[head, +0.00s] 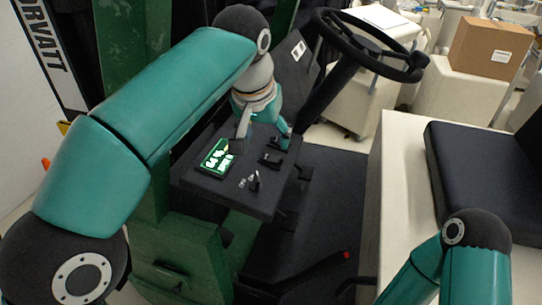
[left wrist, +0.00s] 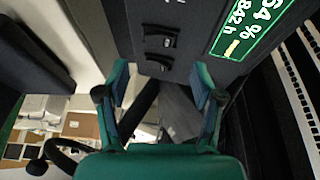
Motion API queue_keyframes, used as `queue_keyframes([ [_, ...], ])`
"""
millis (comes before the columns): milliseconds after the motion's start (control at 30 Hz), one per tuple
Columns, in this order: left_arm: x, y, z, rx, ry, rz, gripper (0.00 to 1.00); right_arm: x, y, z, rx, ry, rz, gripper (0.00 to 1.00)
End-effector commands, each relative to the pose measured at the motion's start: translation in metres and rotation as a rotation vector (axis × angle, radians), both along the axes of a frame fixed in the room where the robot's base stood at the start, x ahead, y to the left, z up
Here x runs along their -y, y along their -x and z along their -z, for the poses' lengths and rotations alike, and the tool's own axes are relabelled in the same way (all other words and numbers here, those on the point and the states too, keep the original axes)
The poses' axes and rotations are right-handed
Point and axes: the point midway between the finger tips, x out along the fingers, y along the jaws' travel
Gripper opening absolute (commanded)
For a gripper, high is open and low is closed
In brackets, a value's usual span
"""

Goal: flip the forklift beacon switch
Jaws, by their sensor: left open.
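The forklift's dark control panel (head: 222,190) carries a lit green display (head: 217,157) and two black rocker switches, an upper one (head: 278,143) and a lower one (head: 270,160). No label tells me which is the beacon switch. My left gripper (head: 266,136) is open over the panel's far part, its fingers on either side of the upper switch in the picture. In the left wrist view the open fingers (left wrist: 161,90) show below two switches (left wrist: 160,42), with nothing between them; contact cannot be told. My right arm shows at bottom right, its gripper out of view.
A key switch (head: 254,183) sits near the panel's front. The steering wheel (head: 368,45) and its column rise behind and right of my left gripper. The black seat (head: 485,165) is at right. A cardboard box (head: 492,48) stands farther back. The floor beside the panel is clear.

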Motion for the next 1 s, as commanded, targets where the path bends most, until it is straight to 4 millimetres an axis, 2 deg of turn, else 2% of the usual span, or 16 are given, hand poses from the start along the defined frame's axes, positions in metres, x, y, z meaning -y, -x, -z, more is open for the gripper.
queue_keyframes([
  [33, 0.001, -0.003, 0.013, -0.004, -0.002, 0.000, 0.67, 0.000, 0.000, 0.003, 0.000, 0.000, 0.000, 0.50],
  [100, 0.003, -0.009, 0.025, -0.004, -0.002, 0.000, 0.67, 0.000, 0.000, 0.004, 0.000, 0.000, 0.000, 0.50],
  [300, 0.006, -0.019, 0.051, -0.002, -0.001, 0.000, 0.67, 0.000, 0.000, 0.005, 0.000, 0.000, 0.000, 0.50],
  [500, 0.008, -0.024, 0.062, 0.000, 0.000, 0.000, 0.67, 0.000, 0.000, 0.005, 0.000, 0.000, 0.000, 0.50],
  [767, 0.008, -0.024, 0.062, 0.000, 0.000, 0.000, 0.67, 0.000, 0.000, 0.005, 0.000, 0.000, 0.000, 0.50],
  [1000, 0.008, -0.024, 0.062, 0.000, 0.000, -0.001, 0.28, 0.000, 0.000, 0.005, 0.000, 0.000, 0.000, 0.50],
])
